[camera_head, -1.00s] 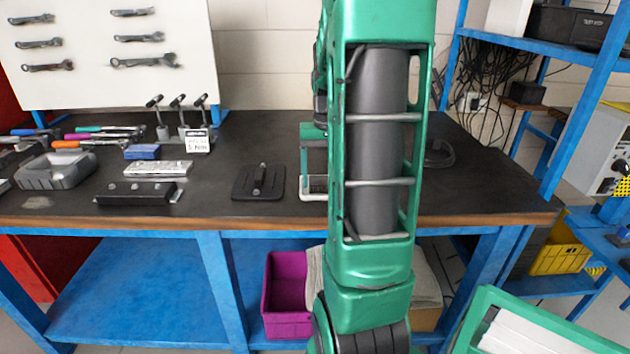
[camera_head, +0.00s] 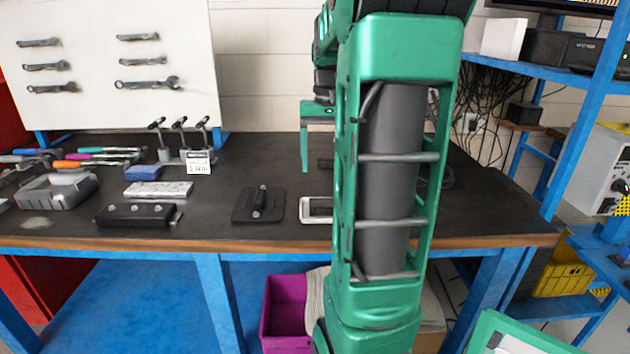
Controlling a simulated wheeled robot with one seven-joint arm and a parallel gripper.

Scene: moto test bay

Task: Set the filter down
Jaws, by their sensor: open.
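My gripper (camera_head: 318,168) is partly hidden behind my own green arm. One green finger shows, pointing down over the bench, and the other is hidden. The jaws are open. Nothing shows held beside the visible finger. I cannot make out the filter for certain. A small dark object (camera_head: 325,163) shows between the visible finger and my arm, too covered to identify. A pale-rimmed rectangular frame or tray (camera_head: 305,217) lies on the bench just below the gripper in the picture, its right part hidden by my arm.
The dark bench top (camera_head: 225,170) has free room around a black plate with a raised handle (camera_head: 260,205). Further left are a black bar (camera_head: 138,215), a silver block (camera_head: 158,189), a grey tray (camera_head: 62,192) and a tool stand (camera_head: 198,163). Blue shelving (camera_head: 570,130) stands right.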

